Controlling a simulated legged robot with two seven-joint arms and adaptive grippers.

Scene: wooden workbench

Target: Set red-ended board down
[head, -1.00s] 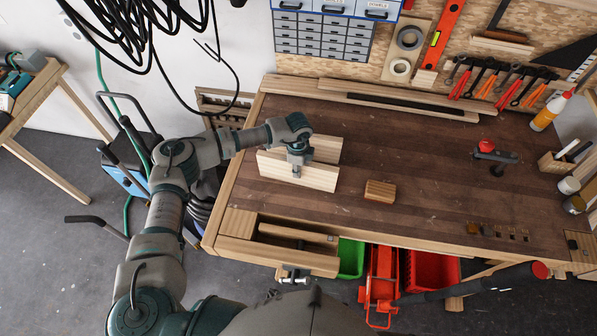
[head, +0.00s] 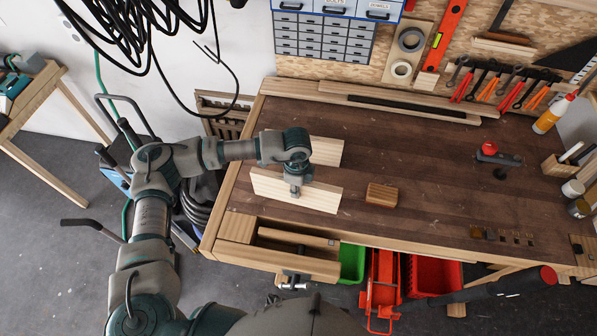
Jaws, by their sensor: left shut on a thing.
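My left gripper (head: 295,192) is shut on a pale wooden board (head: 322,198) near the left end of the workbench (head: 430,165). It grips the board's upper edge from above, near the middle. The board seems to be slightly above the bench top, but the gap under it is hard to judge. A second pale board (head: 328,152) is just behind, partly hidden by my left wrist. No red end shows on either board; the hidden parts cannot be judged. My right gripper is not in view.
A small wooden block (head: 382,195) lies right of the held board. A red-knobbed clamp (head: 490,155) stands farther right. Long strips (head: 400,103) lie along the back edge. Green (head: 352,262) and red (head: 432,274) bins sit below the front edge. The bench middle is clear.

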